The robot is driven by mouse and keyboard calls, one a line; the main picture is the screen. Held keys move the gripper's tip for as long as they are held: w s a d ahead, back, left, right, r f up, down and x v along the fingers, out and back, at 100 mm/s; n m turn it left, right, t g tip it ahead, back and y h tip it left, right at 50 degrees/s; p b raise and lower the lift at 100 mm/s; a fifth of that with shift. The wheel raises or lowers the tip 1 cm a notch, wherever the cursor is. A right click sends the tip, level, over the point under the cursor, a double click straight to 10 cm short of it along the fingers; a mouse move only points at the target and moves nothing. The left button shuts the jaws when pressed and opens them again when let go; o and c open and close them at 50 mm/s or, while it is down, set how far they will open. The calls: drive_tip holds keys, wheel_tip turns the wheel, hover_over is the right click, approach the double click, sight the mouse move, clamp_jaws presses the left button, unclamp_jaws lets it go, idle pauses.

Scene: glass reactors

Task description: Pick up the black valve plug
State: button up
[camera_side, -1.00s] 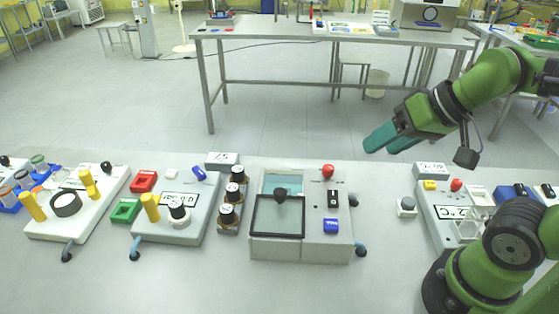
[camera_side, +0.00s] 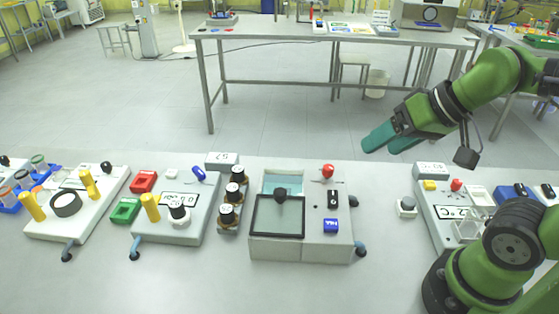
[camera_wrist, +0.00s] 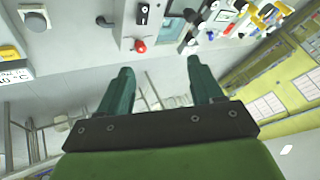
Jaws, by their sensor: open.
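A small black plug (camera_side: 354,201) sticks out from the right side of the grey glass-lidded reactor box (camera_side: 342,240); it may be the valve plug, but several other small black parts are in view. In the wrist view a dark part (camera_wrist: 104,22) at the box's edge looks like the same plug. My gripper (camera_side: 378,146) has green fingers, is open and empty, and hangs in the air above and behind the table's far edge, apart from the plug. In the wrist view my gripper (camera_wrist: 160,66) shows its two fingers spread, with nothing between them.
A red knob (camera_side: 328,171) and a black switch (camera_side: 333,198) sit on the box. Black-capped bottles (camera_side: 237,174) stand left. The table in front is clear.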

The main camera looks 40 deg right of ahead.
drive_tip(key=w+a+f+g, duration=0.1)
drive_tip(key=f, duration=0.1)
drive_tip(key=n+g+h, duration=0.2)
drive_tip(key=n, duration=0.2)
approach(238, 169)
drive_tip(key=x, duration=0.5)
drive_tip(key=shift+w+d, duration=0.1)
drive_tip(key=shift+d, duration=0.05)
drive_tip(key=shift+a+x, duration=0.2)
drive_tip(key=shift+x, duration=2.45)
drive_tip(key=c, duration=0.8)
